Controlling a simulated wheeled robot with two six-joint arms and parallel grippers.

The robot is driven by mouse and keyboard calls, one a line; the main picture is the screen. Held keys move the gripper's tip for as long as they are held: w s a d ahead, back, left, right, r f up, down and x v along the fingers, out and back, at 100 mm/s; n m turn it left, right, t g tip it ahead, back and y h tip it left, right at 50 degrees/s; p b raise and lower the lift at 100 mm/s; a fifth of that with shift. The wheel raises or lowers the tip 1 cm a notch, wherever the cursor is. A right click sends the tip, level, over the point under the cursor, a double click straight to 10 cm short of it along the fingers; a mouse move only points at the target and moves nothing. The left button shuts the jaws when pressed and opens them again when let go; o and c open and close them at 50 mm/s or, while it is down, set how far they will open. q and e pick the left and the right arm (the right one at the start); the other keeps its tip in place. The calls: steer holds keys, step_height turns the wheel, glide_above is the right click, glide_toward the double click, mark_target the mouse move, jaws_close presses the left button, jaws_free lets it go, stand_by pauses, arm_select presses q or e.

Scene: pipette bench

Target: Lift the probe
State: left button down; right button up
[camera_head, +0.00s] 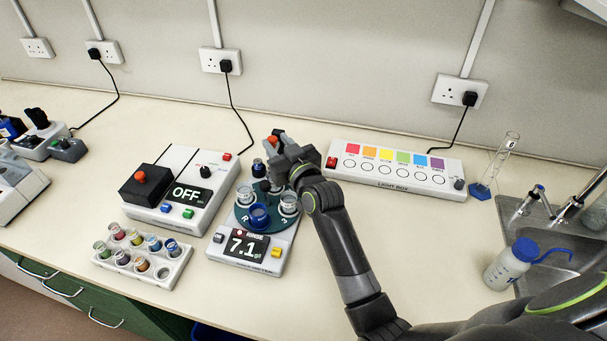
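A dark blue piece (258,168) shows just below. The gripper hides most of the probe, and I cannot tell whether the fingers grip it. My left gripper is not in view.
A device reading OFF (189,194) stands left of the meter, with a white vial rack (143,262) in front. A light box (395,184) lies behind right. A wash bottle (505,268) stands by the sink (560,240). The bench front right of the meter is clear apart from my arm.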

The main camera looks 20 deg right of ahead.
steer(key=s+d+b, duration=0.3)
steer(key=s+b, duration=0.1)
steer(key=s, duration=1.1)
